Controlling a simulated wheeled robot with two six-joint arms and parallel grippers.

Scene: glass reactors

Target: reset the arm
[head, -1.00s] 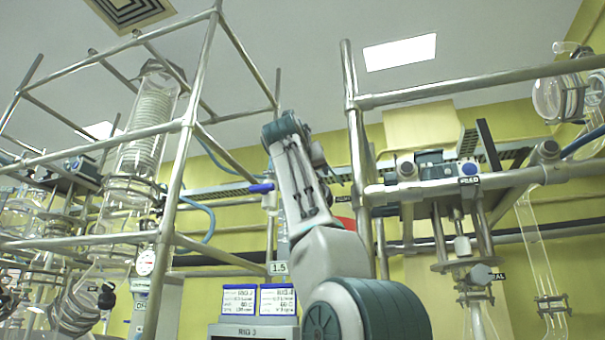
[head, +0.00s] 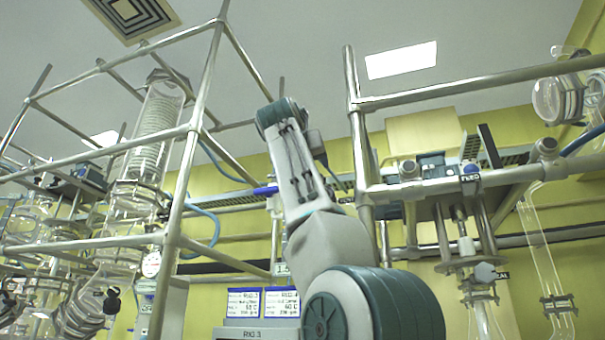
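One of my arms (head: 325,235), grey and white with dark teal joint covers, rises from the bottom edge right of centre. It bends up and slightly left, and its upper joint (head: 281,112) stands in front of the yellow wall, between two metal frames. No gripper fingers show on it; its far end is turned away or hidden behind the upper link. My other arm and its gripper are out of view.
A metal pipe frame (head: 187,185) with glass reactor vessels (head: 155,125) stands on the left. Another frame (head: 480,83) with clamps and glassware (head: 540,250) is on the right. Labelled signs (head: 243,303) sit low behind the arm. Open space shows above the arm.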

